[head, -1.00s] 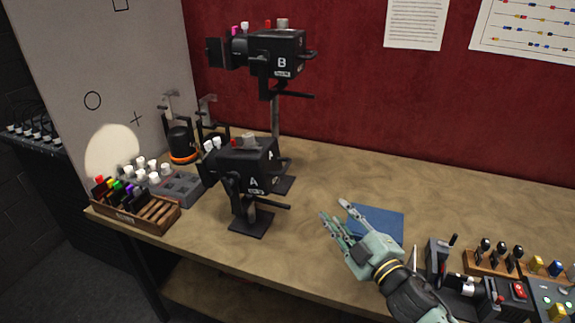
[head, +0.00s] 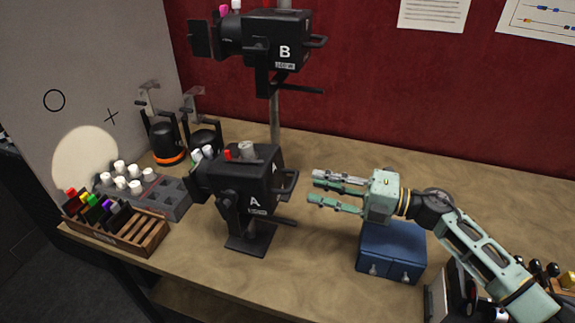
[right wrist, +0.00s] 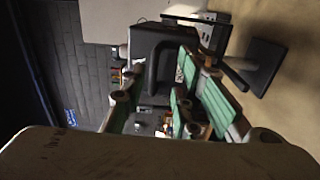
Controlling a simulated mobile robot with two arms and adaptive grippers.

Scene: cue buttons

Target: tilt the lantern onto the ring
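The lower black lantern marked A (head: 240,185) stands on its stand on the table, its front facing the grey board at left. Its round pale light spot (head: 85,158) falls on the board, below and right of the drawn black ring (head: 54,100), apart from it. A second lantern marked B (head: 272,45) sits higher on a pole. My right gripper (head: 312,187) is open and empty, its fingers pointing left at the rear handle of lantern A, a small gap away. In the right wrist view the black handle (right wrist: 160,50) shows beyond the spread fingers. My left gripper is not in view.
A drawn cross (head: 112,116) is right of the ring. A wooden rack of coloured-topped pieces (head: 115,240) and a grey tray with white knobs (head: 172,200) stand left. A blue box (head: 392,252) sits below my right arm. The table behind the gripper is clear.

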